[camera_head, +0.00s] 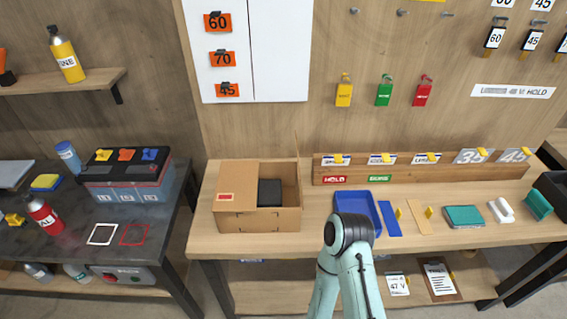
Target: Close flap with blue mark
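A cardboard box (258,219) stands on the wooden workbench. Its left top is covered by a flat flap (238,176), and a red mark (225,197) shows near that side's front. The right part of the top is open, and a dark block (269,192) shows inside. A thin flap (298,150) appears to stand up at the box's back right corner, seen nearly edge-on. I cannot make out a blue mark on the box. A pale green arm of mine rises from the bottom, right of the box and apart from it. Neither gripper shows.
A blue tray (374,199) lies right of the box, partly behind my arm. A blue strip (389,219) and a teal case (463,216) lie further right. A labelled wooden rail (470,173) runs behind. The bench left of the box is narrow; a dark table (65,257) stands beyond a gap.

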